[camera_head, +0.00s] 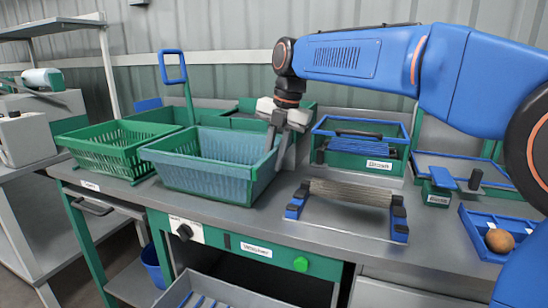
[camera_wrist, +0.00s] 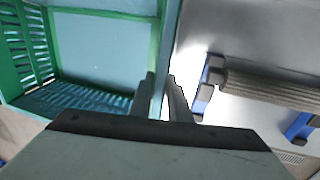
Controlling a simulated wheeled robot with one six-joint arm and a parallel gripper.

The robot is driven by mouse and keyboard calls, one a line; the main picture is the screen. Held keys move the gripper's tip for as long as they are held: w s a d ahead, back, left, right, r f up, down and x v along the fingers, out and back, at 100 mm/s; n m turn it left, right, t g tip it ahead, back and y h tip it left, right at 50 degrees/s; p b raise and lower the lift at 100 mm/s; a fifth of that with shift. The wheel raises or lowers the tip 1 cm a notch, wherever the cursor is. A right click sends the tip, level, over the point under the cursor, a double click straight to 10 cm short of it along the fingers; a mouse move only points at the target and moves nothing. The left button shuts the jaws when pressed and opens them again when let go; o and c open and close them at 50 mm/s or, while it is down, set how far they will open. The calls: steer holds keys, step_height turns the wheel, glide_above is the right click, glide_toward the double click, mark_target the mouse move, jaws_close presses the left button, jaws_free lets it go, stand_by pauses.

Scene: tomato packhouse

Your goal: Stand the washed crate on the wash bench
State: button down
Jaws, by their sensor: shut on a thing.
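A blue-grey slatted crate with green end parts (camera_head: 200,178) is upright at the left of the bench (camera_head: 262,222). My gripper (camera_head: 276,138) is shut on the crate's right-hand wall, fingers pointing down on either side of it. In the wrist view, the crate (camera_wrist: 100,42) fills the left, with its wall between the fingertips of my gripper (camera_wrist: 160,97). Whether the crate's base touches the bench cannot be told.
A green crate (camera_head: 100,152) stands close to its left. A roller brush stand (camera_head: 349,196) is to the right, with a green tool box (camera_head: 362,160) behind it. A blue tray (camera_head: 482,232) with a brown ball is farther right. An open drawer (camera_head: 228,292) is below.

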steer(key=shift+f, duration=0.15)
steer(key=c, duration=1.6)
jaws_free()
steer(key=c, duration=0.3)
steer(key=shift+w+a+v, duration=0.1)
steer(key=shift+a+v, duration=0.1)
steer(key=shift+v, duration=0.95)
steer(key=shift+w+a+v, duration=0.1)
steer(key=shift+a+v, duration=0.15)
steer(key=shift+v, duration=0.9)
steer(key=shift+w+a+v, duration=0.1)
steer(key=shift+a+v, duration=0.1)
steer(key=shift+v, duration=0.95)
steer(key=shift+s, duration=0.1)
